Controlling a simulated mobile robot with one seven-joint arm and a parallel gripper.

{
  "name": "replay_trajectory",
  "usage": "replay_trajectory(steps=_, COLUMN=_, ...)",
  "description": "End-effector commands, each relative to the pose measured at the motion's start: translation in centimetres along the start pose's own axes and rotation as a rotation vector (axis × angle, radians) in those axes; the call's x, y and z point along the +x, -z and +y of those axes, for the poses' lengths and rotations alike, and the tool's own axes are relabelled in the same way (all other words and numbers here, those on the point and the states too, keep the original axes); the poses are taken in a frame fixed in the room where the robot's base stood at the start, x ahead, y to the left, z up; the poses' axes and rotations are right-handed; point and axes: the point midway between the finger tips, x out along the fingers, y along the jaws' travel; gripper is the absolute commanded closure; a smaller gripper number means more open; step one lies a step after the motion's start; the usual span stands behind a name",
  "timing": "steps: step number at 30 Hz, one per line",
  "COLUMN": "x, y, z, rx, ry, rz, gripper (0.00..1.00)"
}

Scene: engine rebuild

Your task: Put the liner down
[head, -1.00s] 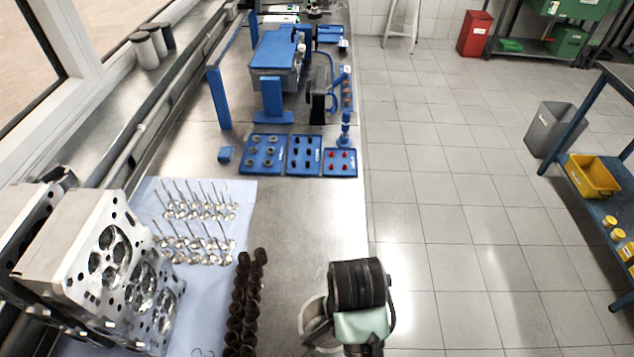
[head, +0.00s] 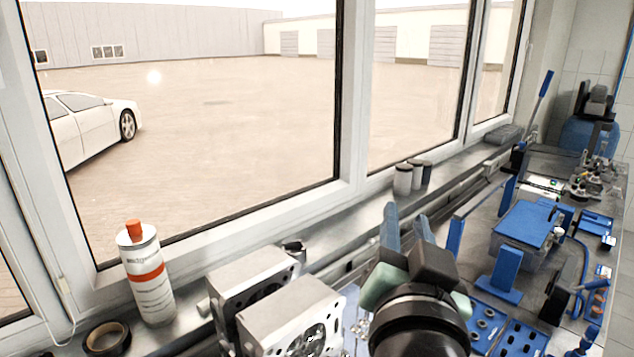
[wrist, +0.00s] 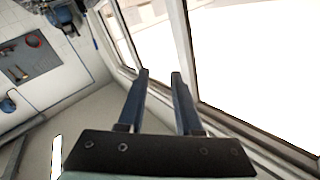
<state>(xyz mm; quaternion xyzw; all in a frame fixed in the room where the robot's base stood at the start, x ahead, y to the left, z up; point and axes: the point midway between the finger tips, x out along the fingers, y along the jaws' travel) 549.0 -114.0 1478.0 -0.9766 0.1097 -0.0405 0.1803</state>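My gripper (head: 408,228) points up and away over the bench in the head view, near the window sill. In the wrist view its two blue fingers (wrist: 160,78) stand apart with nothing between them. No liner is held in it, and I cannot make out a liner in either view. The bench surface behind and below my arm is partly hidden.
Two metal cylinder heads (head: 291,318) stand left of my arm. A white bottle with an orange cap (head: 148,280) and a black tape roll (head: 107,339) are on the sill. A blue parts tray (head: 520,340) and blue fixture (head: 522,225) lie right.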

Motion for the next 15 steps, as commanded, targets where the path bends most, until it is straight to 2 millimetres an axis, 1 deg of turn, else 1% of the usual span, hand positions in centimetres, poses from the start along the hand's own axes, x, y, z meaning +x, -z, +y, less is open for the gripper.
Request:
replay_trajectory(steps=1, x=-0.9, y=3.0, z=-3.2, rx=-0.049, ry=0.077, rz=0.100, gripper=0.66)
replay_trajectory(steps=2, x=-1.6, y=4.6, z=-4.8, rx=-0.077, ry=0.115, rz=0.158, gripper=0.66)
replay_trajectory(steps=3, x=-2.6, y=6.7, z=-6.8, rx=-0.111, ry=0.161, rz=0.237, gripper=0.66)
replay_trajectory(steps=5, x=-4.5, y=9.5, z=-9.5, rx=-0.156, ry=0.220, rz=0.350, gripper=0.66)
replay_trajectory(steps=6, x=-5.8, y=11.2, z=-11.0, rx=-0.180, ry=0.251, rz=0.421, gripper=0.66)
replay_trajectory(steps=9, x=-8.9, y=14.4, z=-13.7, rx=-0.225, ry=0.307, rz=0.570, gripper=0.66)
replay_trajectory(steps=10, x=-9.7, y=15.2, z=-14.2, rx=-0.233, ry=0.317, rz=0.605, gripper=0.66)
replay_trajectory(steps=12, x=-11.1, y=16.4, z=-15.2, rx=-0.248, ry=0.334, rz=0.668, gripper=0.66)
replay_trajectory(steps=15, x=-12.2, y=17.3, z=-15.7, rx=-0.259, ry=0.344, rz=0.716, gripper=0.66)
